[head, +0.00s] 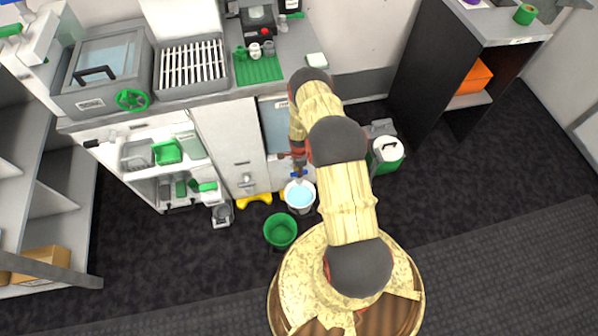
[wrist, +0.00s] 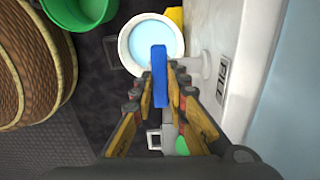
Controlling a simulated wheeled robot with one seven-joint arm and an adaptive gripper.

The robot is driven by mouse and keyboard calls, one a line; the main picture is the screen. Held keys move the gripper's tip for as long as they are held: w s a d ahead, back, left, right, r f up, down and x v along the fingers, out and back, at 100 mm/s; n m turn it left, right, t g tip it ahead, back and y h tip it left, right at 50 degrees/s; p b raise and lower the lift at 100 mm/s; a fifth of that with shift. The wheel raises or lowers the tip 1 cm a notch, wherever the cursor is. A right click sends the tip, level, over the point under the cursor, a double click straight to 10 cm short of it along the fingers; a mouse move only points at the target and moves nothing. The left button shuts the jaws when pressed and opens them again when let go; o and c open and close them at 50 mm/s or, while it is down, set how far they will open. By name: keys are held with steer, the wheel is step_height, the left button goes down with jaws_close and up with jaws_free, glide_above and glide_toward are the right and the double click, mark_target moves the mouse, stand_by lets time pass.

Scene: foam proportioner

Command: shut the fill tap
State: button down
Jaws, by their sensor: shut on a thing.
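The fill tap's blue lever (wrist: 160,76) is between the fingers of my gripper (wrist: 159,90), which is shut on it. In the wrist view the lever lies crosswise to the pale tap pipe (wrist: 194,66), which comes from the white front panel at the right. The lever (head: 298,174) also shows small in the head view, just below my gripper (head: 297,163). A white bucket (wrist: 124,46) holding light blue water stands under the tap. It also shows in the head view (head: 301,208). The tap's outlet is hidden, so I cannot tell if water runs.
A green bucket (head: 281,231) stands on the dark floor near my base. A green canister with a white lid (head: 388,150) is right of my arm. The counter with a green mat (head: 258,70) is behind the tap. Open floor lies at the lower right.

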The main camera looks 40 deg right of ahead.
stand_by(0.3)
steer(key=c, duration=1.8)
jaws_free()
steer(key=shift+o, duration=0.2)
steer(key=shift+r, duration=0.15)
step_height(320, 180, up, 12)
